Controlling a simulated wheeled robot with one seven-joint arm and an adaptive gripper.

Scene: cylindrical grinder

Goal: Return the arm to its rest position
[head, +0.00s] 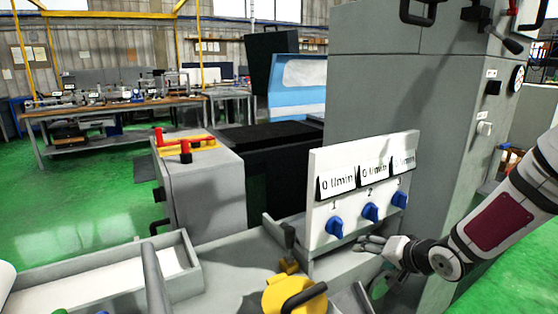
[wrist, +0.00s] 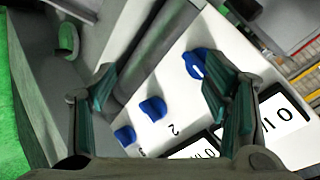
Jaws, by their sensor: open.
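My gripper (head: 368,243) is open, in front of the lower part of the white control panel (head: 345,158). My arm reaches in from the right edge of the head view. In the wrist view, my gripper's fingers (wrist: 158,92) are spread with nothing held between them. The right finger overlaps the edge of blue knob 1 (wrist: 196,64); I cannot tell whether it touches. Blue knob 2 (wrist: 153,108) and knob 3 (wrist: 125,135) show between the fingers. In the head view, knob 1 (head: 335,228), knob 2 (head: 370,212) and knob 3 (head: 399,199) are all uncovered.
The grey machine cabinet (head: 400,90) rises behind the panel. A yellow part with a dark handle (head: 296,297) stands below the panel. A grey tray (head: 105,268) lies at the left. A workbench (head: 110,106) stands far back. Green floor (head: 75,205) is open at the left.

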